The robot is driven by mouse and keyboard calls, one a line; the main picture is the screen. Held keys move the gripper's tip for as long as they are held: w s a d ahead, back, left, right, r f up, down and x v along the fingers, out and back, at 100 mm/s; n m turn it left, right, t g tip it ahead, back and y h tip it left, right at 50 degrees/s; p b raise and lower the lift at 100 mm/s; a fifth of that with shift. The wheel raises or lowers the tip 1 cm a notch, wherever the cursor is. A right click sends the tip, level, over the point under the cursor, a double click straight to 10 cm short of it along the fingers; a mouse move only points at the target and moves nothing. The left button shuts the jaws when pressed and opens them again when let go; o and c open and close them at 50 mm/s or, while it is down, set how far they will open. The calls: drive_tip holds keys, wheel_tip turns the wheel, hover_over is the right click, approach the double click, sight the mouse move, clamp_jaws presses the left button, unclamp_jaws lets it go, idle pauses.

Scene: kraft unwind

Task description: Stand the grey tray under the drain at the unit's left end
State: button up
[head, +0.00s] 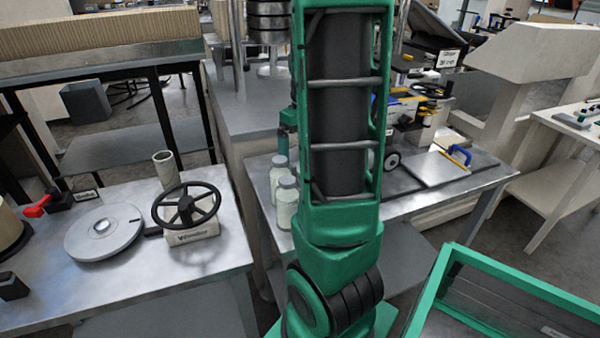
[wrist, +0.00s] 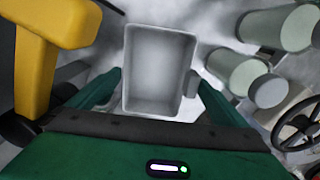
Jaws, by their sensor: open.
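In the wrist view a small light grey tray (wrist: 160,106), open-topped and rectangular, lies ahead of my gripper (wrist: 160,82). The gripper's green fingers are spread, one on each side of the tray. The right finger is close to a small tab on the tray's right side; I cannot tell whether they touch. In the head view my arm fills the middle and hides the tray and most of the gripper. I cannot make out the drain in either view.
Pale lidded jars (head: 286,200) stand on the metal table beside my arm; they also show in the wrist view (wrist: 240,72). A yellow part (wrist: 48,45) is at the wrist view's left. A handwheel (head: 187,205) and round disc (head: 103,232) occupy the left table.

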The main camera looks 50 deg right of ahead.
drive_tip(key=shift+f, duration=0.4)
drive_tip(key=c, duration=1.2)
drive_tip(key=shift+r, duration=0.1)
